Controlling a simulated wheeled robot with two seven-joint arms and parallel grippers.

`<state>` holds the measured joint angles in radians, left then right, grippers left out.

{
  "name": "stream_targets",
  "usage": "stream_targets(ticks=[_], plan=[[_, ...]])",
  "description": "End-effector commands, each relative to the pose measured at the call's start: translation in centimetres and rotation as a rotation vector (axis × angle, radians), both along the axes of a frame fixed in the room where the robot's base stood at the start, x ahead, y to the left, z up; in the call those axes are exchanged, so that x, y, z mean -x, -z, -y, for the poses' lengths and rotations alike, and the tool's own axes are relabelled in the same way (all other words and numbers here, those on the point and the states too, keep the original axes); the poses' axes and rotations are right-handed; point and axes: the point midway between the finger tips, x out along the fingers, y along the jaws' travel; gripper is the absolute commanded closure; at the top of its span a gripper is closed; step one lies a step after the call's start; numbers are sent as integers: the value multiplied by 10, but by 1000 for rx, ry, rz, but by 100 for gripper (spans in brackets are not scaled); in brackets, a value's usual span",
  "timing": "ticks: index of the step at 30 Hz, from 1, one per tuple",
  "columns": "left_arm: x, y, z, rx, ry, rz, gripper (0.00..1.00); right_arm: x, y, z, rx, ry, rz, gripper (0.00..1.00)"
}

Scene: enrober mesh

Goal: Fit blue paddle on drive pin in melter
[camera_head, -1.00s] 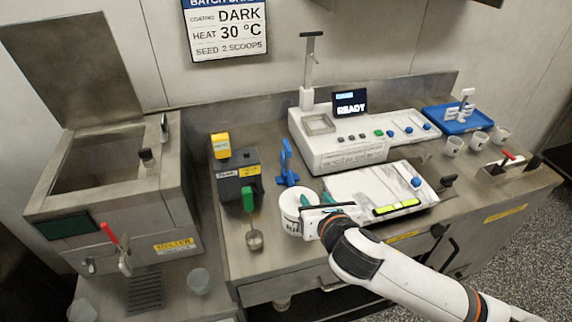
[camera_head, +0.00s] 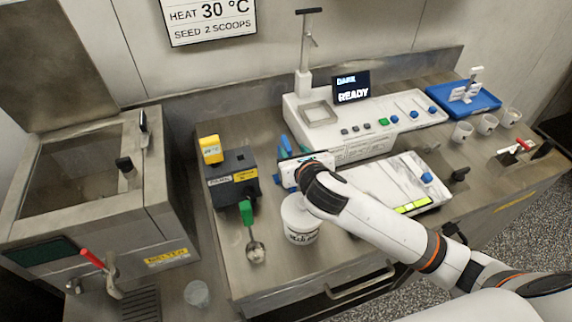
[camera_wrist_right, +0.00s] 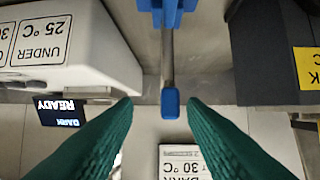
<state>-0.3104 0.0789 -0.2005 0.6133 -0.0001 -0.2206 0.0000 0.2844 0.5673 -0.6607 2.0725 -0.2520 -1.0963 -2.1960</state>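The blue paddle (camera_head: 284,143) stands on the counter, partly hidden behind my right gripper (camera_head: 303,168) in the head view. In the right wrist view the paddle's metal shaft (camera_wrist_right: 168,58) and blue end (camera_wrist_right: 170,102) lie just beyond and between the tips of my right gripper (camera_wrist_right: 160,104). The green fingers are apart, with a gap on each side, not closed on it. The melter (camera_head: 152,205) is the steel tank at the left with its lid up. A dark block (camera_head: 126,164) shows at its opening; I cannot make out the drive pin. My left gripper is not in view.
A white tub (camera_head: 300,222) stands below my right gripper. A dark box (camera_head: 233,178) with a yellow block and a green-handled scoop (camera_head: 247,213) is left of it. A white machine (camera_head: 350,150) with a display is behind right. Counter between melter and box is clear.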

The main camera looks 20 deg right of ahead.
Motion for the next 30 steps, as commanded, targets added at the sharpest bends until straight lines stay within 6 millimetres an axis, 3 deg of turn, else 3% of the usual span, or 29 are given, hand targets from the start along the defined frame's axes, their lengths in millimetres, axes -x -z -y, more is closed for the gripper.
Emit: stream_targets(ticks=[5,15,23,26,30], plan=[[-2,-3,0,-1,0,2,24,-12,2,-1,-1,-1,0,62],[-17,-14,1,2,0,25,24,-56,10,-7,0,-1,-1,62],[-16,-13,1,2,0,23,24,-59,12,-7,1,-1,0,62],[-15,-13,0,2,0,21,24,-59,12,-7,1,-1,0,73],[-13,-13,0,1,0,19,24,-59,12,-7,1,-1,0,96]])
